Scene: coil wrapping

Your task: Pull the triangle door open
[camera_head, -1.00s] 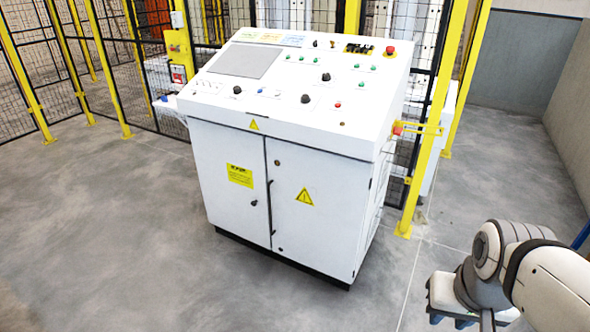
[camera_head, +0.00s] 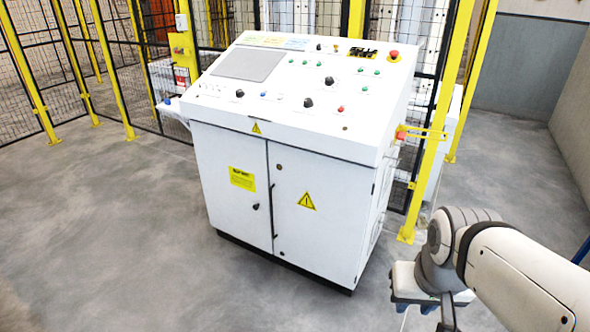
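The white control cabinet stands in the middle of the view. Its right door (camera_head: 322,225) carries a yellow warning triangle (camera_head: 307,201) and looks closed. A dark upright handle (camera_head: 272,211) sits near the seam with the left door. The left door (camera_head: 231,190), with a yellow rectangular label, also looks closed. My gripper (camera_head: 432,312) is at the lower right, to the right of the cabinet and apart from it. Its fingers are partly cut off by the bottom edge, and their opening does not show clearly.
The sloped control panel (camera_head: 300,110) overhangs the doors. A yellow post (camera_head: 440,130) of the mesh fence stands close to the cabinet's right side. The grey floor (camera_head: 120,240) in front and to the left is clear. A wall (camera_head: 570,130) stands at the far right.

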